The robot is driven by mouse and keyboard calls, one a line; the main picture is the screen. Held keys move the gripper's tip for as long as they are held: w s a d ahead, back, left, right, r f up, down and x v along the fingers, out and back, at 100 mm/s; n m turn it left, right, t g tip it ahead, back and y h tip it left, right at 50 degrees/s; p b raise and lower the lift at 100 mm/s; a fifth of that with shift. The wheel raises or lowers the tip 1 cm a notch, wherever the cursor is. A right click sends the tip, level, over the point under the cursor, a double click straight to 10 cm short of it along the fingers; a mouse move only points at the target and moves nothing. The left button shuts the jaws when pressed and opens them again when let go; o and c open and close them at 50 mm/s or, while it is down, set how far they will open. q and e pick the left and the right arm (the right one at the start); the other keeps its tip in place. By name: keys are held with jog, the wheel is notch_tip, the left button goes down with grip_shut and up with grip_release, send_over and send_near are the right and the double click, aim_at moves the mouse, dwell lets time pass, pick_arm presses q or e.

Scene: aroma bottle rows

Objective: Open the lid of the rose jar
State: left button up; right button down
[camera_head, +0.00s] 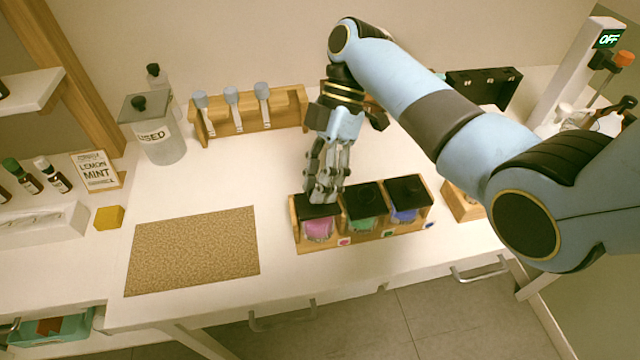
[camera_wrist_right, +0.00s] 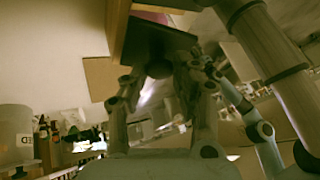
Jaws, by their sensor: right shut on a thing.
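The rose jar, with pink contents (camera_head: 319,230), is the leftmost of three jars in a wooden rack (camera_head: 366,240). Its dark lid (camera_head: 308,209) appears seated on top. My right gripper (camera_head: 324,196) points down over this lid, shut on its knob. The fingers cover the knob in the head view. In the right wrist view, the dark lid (camera_wrist_right: 155,42) and its round knob (camera_wrist_right: 159,69) show between the fingers of my right gripper (camera_wrist_right: 165,85). The green jar (camera_head: 364,221) and blue jar (camera_head: 404,213) stand to the right with dark lids on. My left gripper is not in view.
A tan mat (camera_head: 192,252) lies left of the rack, with bare white table around it. Behind stand a USED container (camera_head: 160,142) and a wooden holder (camera_head: 247,118) with several grey-topped items. A LEMON MINT card (camera_head: 97,170) stands at the left.

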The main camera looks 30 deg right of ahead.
jog(key=shift+w+d+r+m+g+y, duration=0.15)
jog(key=shift+w+g+y, duration=0.2)
jog(key=shift+g, duration=0.3)
jog(key=shift+w+d+r+m+g+y, duration=0.1)
jog(key=shift+w+m+g+y, duration=0.05)
jog(key=shift+w+g, duration=0.4)
jog(key=shift+s+g+b, duration=0.1)
jog(key=shift+g+b, duration=0.2)
jog(key=c, duration=1)
grip_release()
